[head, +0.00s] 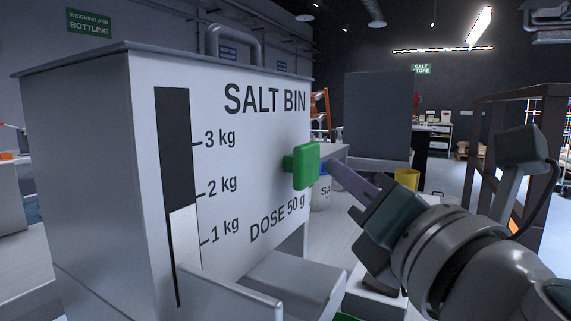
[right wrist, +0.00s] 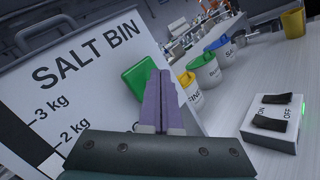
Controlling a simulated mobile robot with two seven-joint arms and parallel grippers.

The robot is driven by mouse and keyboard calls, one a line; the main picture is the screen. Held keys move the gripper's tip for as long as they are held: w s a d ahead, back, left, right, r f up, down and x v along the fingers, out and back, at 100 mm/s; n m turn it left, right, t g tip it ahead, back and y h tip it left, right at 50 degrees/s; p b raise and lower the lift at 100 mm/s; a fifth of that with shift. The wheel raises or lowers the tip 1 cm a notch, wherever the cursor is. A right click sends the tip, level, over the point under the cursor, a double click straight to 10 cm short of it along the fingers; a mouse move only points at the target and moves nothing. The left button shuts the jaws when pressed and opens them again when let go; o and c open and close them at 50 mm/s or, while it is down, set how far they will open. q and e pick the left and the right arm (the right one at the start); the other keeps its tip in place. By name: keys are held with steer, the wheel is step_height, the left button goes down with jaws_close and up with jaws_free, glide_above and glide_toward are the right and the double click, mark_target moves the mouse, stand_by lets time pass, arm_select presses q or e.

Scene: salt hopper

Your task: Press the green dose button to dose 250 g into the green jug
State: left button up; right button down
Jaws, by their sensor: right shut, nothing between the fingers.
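The white salt bin (head: 240,165) stands at the left, marked "DOSE 50 g". Its gauge (head: 183,235) shows white salt up to a little below the 2 kg mark. The green dose button (head: 304,166) sticks out from its front; it also shows in the right wrist view (right wrist: 138,76). My right gripper (head: 328,166) is shut and empty, its purple fingers (right wrist: 160,88) at the button's right side. I cannot tell whether the tips touch it. A green sliver (head: 346,317) below the chute may be the green jug; the rest is hidden. My left gripper is not in view.
The bin's grey chute (head: 295,285) juts out below the button. In the right wrist view, lidded tubs (right wrist: 205,70) stand behind the fingers, and a white box with black switches (right wrist: 274,124) lies at the right. A yellow cup (head: 407,179) stands further back.

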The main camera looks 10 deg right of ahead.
steer(key=shift+w+a, duration=0.1)
stand_by(0.5)
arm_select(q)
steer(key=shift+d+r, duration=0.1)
arm_select(e)
steer(key=shift+w+a, duration=0.15)
steer(key=shift+a, duration=0.1)
steer(key=shift+w+a, duration=0.35)
steer(key=shift+a, duration=0.15)
stand_by(0.8)
steer(key=shift+w+a, duration=0.15)
steer(key=shift+a, duration=0.1)
steer(key=shift+d, duration=0.1)
stand_by(0.5)
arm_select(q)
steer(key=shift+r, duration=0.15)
arm_select(e)
steer(key=shift+s+d, duration=0.75)
steer(key=shift+d, duration=0.2)
